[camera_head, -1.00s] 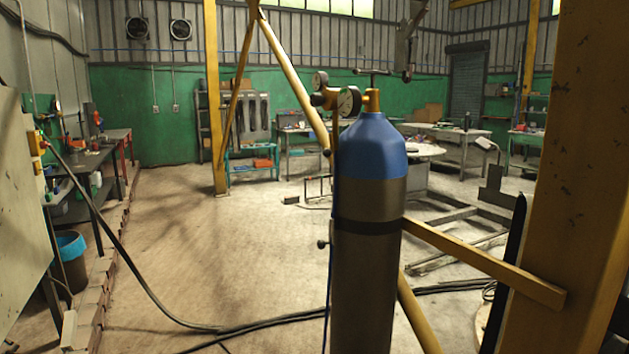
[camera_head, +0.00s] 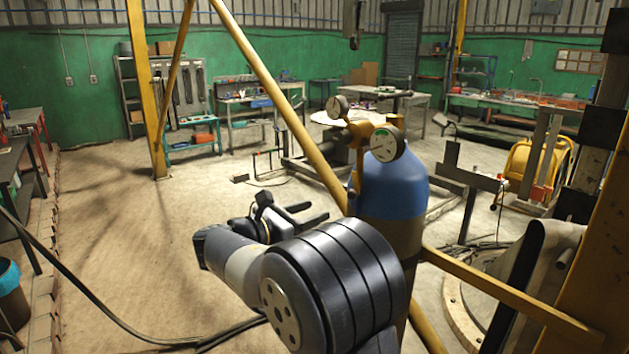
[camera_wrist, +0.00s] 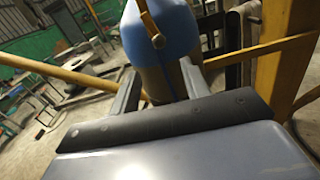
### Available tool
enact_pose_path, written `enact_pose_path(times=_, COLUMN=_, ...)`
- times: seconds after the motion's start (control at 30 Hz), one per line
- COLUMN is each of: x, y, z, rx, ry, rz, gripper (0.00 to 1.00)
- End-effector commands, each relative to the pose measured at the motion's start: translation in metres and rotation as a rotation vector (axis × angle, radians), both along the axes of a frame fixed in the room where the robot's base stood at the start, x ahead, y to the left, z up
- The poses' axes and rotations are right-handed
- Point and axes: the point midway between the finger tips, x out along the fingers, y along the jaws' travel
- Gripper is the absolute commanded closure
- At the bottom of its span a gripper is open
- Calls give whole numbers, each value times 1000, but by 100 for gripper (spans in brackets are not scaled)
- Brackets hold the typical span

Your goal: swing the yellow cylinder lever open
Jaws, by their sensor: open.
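The gas cylinder has a blue shoulder (camera_head: 395,190) and a grey body, and stands upright just right of centre. A yellow valve (camera_head: 357,134) with two round gauges sits on its top. A thin yellow lever (camera_wrist: 148,22) with a rounded end hangs in front of the blue shoulder at the top of the wrist view. In the head view a yellow bar (camera_head: 357,172), probably this lever, runs down the shoulder's left side. My gripper (camera_head: 318,211) is open and empty, left of the cylinder. In the wrist view its fingers (camera_wrist: 160,82) are spread below the lever, apart from it.
A yellow diagonal brace (camera_head: 270,85) passes behind the cylinder, and a yellow horizontal bar (camera_head: 500,287) runs right to a thick post. Black hoses (camera_head: 110,322) lie on the floor at left. Benches (camera_head: 252,118) stand far back. The floor left of my arm is mostly clear.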

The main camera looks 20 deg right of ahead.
Motion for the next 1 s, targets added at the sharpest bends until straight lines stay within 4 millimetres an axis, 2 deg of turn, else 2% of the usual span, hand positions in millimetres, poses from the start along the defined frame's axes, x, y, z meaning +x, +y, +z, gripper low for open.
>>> enact_pose_path(times=0.17, x=6, y=-12, z=5, rx=-19, ry=4, rz=-5, gripper=55)
enact_pose_path(times=0.6, x=32, y=-85, z=5, rx=-15, ry=1, rz=-5, gripper=55)
enact_pose_path(times=0.8, x=38, y=-99, z=4, rx=-15, ry=1, rz=-2, gripper=55)
enact_pose_path(times=1.0, x=38, y=-100, z=3, rx=-14, ry=1, rz=0, gripper=55)
